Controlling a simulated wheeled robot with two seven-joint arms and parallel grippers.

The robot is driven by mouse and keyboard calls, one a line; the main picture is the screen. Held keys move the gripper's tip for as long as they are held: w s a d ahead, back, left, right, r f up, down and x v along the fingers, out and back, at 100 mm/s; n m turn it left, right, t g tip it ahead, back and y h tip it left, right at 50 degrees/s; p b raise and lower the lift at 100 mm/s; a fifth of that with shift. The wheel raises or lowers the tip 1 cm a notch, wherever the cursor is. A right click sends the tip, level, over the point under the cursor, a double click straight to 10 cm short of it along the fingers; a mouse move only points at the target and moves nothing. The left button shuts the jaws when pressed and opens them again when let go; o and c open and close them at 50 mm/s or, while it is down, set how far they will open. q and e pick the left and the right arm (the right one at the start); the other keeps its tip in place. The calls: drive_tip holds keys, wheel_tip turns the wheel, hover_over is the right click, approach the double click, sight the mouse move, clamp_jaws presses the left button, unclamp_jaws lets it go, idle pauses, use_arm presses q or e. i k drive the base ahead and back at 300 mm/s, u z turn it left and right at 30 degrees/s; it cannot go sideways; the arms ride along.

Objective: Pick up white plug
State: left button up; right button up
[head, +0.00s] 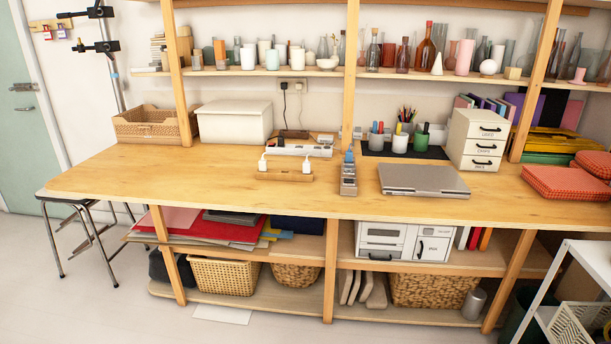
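Two small white plugs stand upright on a low wooden block (285,175) on the wooden desk. The left white plug (263,164) is near the block's left end, and the right white plug (306,165) is near its right end. Both are too small to see in detail. A white power strip (300,150) lies just behind the block. Neither of my grippers is in view.
The desk (160,180) is clear on its left half. Right of the block stand a small grey holder (348,180), a closed laptop (423,180) and pen cups (400,144). A white box (235,121) and wicker basket (150,124) stand behind.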

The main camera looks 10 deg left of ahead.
sight(307, 164)
drive_tip(key=z, duration=1.6)
drive_tip(key=k, duration=0.1)
drive_tip(key=u, duration=2.7)
drive_tip(key=i, duration=0.95)
drive_tip(key=z, duration=0.75)
drive_tip(key=i, duration=0.8)
drive_tip(key=z, duration=0.85)
